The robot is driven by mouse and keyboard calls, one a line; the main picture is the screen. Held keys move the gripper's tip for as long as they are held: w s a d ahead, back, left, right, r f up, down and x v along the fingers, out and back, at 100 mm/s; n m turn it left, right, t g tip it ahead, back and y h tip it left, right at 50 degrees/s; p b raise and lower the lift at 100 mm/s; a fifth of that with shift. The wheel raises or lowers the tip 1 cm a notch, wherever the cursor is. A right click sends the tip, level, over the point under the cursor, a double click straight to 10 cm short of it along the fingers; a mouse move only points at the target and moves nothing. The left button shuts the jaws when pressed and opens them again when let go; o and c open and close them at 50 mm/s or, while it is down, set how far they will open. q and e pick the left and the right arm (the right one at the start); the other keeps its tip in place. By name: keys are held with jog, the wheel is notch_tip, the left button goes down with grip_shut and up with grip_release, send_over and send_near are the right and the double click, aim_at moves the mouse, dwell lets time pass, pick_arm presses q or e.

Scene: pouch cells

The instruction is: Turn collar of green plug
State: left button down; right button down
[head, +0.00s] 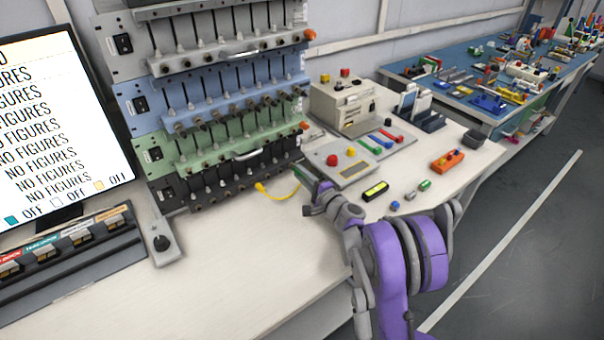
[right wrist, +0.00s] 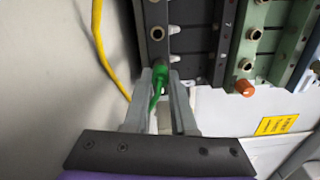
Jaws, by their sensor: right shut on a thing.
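The green plug (right wrist: 160,77) shows in the right wrist view between the fingertips of my right gripper (right wrist: 165,76), with a short green tail toward the palm. The fingers are shut on it. The plug is at the end of the dark panel (right wrist: 151,30); its collar is too small to make out, and its far end is hidden. In the head view, my right gripper (head: 314,200) reaches to the right end of the bottom black unit (head: 225,182), where I cannot clearly pick out the plug. My left gripper is not in view.
A yellow cable (head: 272,196) hangs from the black unit near my right gripper. The rack of stacked units stands at the back. A control box with a red button (head: 345,165) and small parts lie to the right. The front of the bench is clear.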

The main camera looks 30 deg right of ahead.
jog(key=shift+n, duration=1.5)
jog(key=c, duration=0.7)
grip_release()
jog(key=shift+s, duration=0.1)
jog(key=s, duration=0.7)
jog(key=s+d, duration=0.1)
jog(key=s, duration=0.2)
jog(key=shift+s+p, duration=0.3)
jog(key=shift+p, duration=0.05)
jog(key=shift+a, duration=0.1)
